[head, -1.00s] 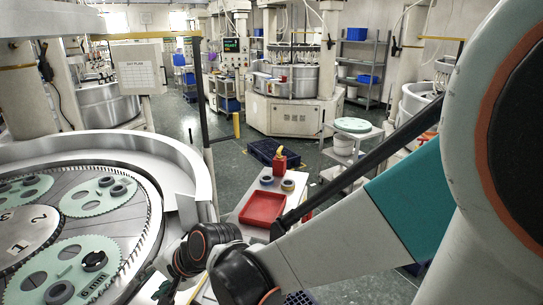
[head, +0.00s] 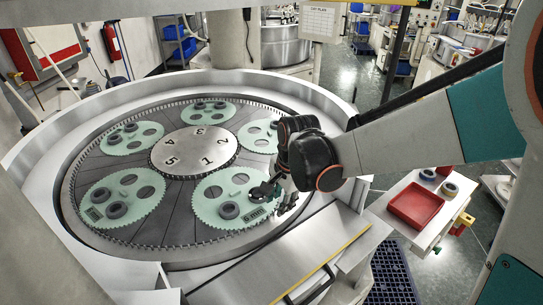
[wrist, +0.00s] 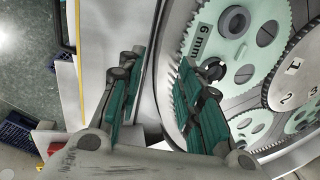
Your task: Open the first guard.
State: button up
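A flat grey metal panel (head: 275,268) with a yellow stripe lies along the near right side of the round lapping machine. It looks like the guard, but no label shows. A dark bar-like handle (head: 318,285) is at its near edge. My gripper (head: 287,200) is over the machine's near right rim, beside the green carrier marked 6 mm (head: 235,200). In the wrist view, my gripper (wrist: 160,95) has its two teal-padded fingers wide apart, with the curved rim wall (wrist: 152,100) seen between them. Nothing is held. The yellow stripe (wrist: 80,60) is left of the fingers.
Several green toothed carriers surround the numbered centre disc (head: 195,150). A raised metal wall (head: 310,92) rings the machine. A white side table with a red tray (head: 415,205) stands to the right, with a dark blue crate (head: 392,272) on the floor nearby.

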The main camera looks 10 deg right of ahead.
jog(key=v, duration=0.4)
jog(key=shift+w+a+r, duration=0.1)
jog(key=shift+w+r, duration=0.1)
jog(key=shift+w, duration=0.05)
